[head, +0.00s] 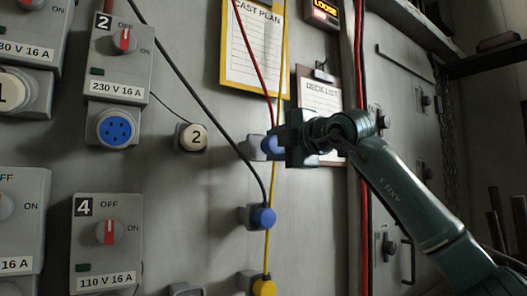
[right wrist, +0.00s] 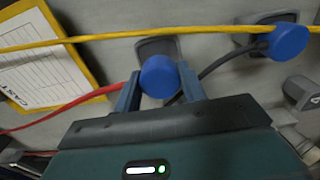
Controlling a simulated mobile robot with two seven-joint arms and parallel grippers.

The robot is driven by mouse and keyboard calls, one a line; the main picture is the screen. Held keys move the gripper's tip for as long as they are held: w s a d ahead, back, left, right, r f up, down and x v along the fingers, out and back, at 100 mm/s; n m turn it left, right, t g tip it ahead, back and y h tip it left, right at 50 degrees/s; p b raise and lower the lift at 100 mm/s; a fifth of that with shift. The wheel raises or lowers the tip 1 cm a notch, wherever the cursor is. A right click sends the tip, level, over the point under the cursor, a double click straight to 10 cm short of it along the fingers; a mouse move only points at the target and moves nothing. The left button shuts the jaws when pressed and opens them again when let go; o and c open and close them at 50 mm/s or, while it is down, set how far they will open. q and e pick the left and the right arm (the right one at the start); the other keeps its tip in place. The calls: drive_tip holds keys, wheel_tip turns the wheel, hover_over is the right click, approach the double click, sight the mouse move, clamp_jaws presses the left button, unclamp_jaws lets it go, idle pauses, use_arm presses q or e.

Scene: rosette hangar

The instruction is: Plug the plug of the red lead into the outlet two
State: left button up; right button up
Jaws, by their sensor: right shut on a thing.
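The blue plug (head: 268,146) of the red lead (head: 256,62) sits at a grey holder (head: 250,147) on the panel. My right gripper (head: 281,143) is shut on this plug. In the right wrist view the plug (right wrist: 159,76) is between the two fingers, with the red lead (right wrist: 75,107) running off to the left. Whether the plug is clear of its holder I cannot tell. Outlet two (head: 115,129) is a blue round socket with its face uncovered, below the switch box marked 2 (head: 118,62). Its grey cap (head: 191,138) marked 2 is to the right. My left gripper is out of view.
Below hang another blue plug (head: 263,217) on a black lead and a yellow plug (head: 264,287) on a yellow lead. The black lead (head: 187,80) crosses the panel. Boards with paper (head: 254,45) hang above. Outlet one's cap (head: 16,92) and switch box 4 (head: 106,240) are at left.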

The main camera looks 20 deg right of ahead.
drive_tip(key=shift+b+v, duration=1.05)
drive_tip(key=shift+v, duration=0.45)
